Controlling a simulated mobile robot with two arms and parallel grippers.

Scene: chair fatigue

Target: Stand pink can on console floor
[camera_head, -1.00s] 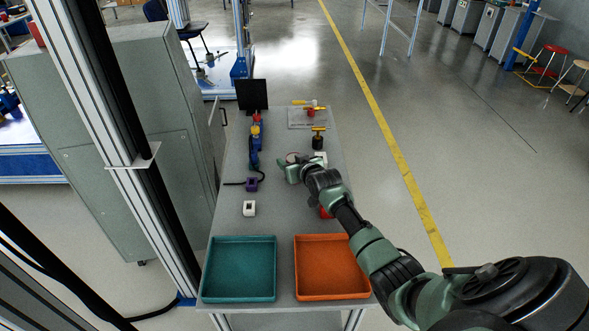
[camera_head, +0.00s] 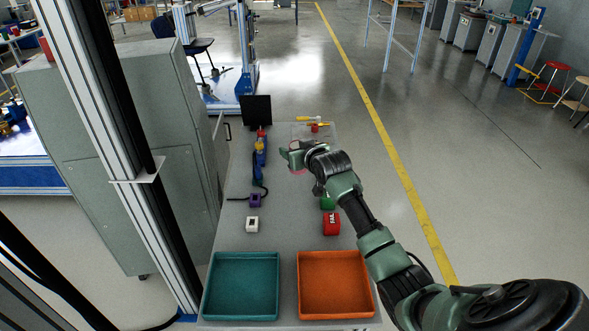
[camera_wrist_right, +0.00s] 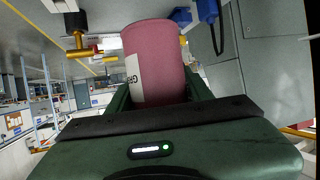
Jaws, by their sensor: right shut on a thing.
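The pink can (camera_wrist_right: 153,62) fills the upper middle of the right wrist view, between the two green fingers of my right gripper (camera_wrist_right: 160,95). It has a white label with dark letters. In the head view my right gripper (camera_head: 286,157) is over the far half of the grey table (camera_head: 280,228), shut on the can, and only a small pink patch (camera_head: 298,171) shows below it. I cannot tell the can's height above the table. My left gripper is not in view. No thing is clearly recognisable as the console floor.
A teal tray (camera_head: 241,286) and an orange tray (camera_head: 335,285) stand at the near end. A red can (camera_head: 331,223), green object (camera_head: 327,202), white block (camera_head: 253,224) and purple block (camera_head: 254,201) stand beyond them. A black panel (camera_head: 257,110) stands at the far left.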

